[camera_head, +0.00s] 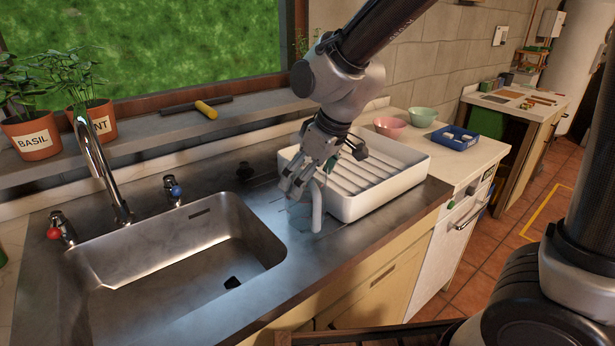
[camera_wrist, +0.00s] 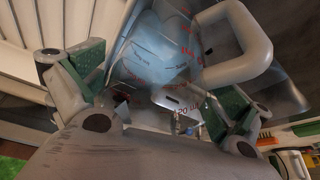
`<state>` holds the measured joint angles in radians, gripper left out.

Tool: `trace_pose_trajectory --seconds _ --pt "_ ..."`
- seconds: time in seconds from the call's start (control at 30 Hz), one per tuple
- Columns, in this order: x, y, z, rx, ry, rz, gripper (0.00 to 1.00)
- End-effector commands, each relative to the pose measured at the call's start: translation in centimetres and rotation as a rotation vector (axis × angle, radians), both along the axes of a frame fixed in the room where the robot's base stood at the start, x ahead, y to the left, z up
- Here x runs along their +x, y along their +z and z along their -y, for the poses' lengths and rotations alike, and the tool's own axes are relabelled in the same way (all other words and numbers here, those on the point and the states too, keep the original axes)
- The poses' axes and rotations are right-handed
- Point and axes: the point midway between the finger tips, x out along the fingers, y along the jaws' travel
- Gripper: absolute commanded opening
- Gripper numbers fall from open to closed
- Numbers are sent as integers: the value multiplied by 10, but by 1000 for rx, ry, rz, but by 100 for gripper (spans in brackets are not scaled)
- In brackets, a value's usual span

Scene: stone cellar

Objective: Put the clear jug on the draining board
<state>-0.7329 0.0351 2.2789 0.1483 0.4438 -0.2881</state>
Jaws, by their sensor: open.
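The clear jug (camera_head: 299,217) stands on the steel worktop right of the sink, its pale handle (camera_head: 317,207) facing the front right. It is see-through and partly hidden by my gripper. In the wrist view the jug (camera_wrist: 150,62) shows red markings and its thick grey handle (camera_wrist: 262,45). My gripper (camera_head: 303,183) is open and points down at the jug's top. In the wrist view its green-padded fingers (camera_wrist: 165,95) are spread on either side of the jug; contact cannot be told. The white ribbed tray, which looks like the draining board (camera_head: 400,182), lies just behind and right of the jug, empty.
The steel sink (camera_head: 190,245) with its tall tap (camera_head: 95,165) and red and blue knobs is on the left. Pink (camera_head: 390,126) and green (camera_head: 422,116) bowls and a blue tray (camera_head: 455,138) stand beyond the white tray. Potted herbs (camera_head: 33,136) sit on the sill.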

Motion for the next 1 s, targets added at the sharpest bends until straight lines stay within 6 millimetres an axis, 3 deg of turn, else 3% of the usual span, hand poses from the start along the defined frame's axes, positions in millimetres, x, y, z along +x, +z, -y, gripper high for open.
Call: trace_pose_trajectory --seconds 0.17,0.6,0.8,1.0 --pt "-2 13 3 4 -1 4 100" --pt "-24 97 30 4 -1 4 100" --pt "-28 113 36 1 0 1 100" --pt "-28 114 41 0 -11 0 100"
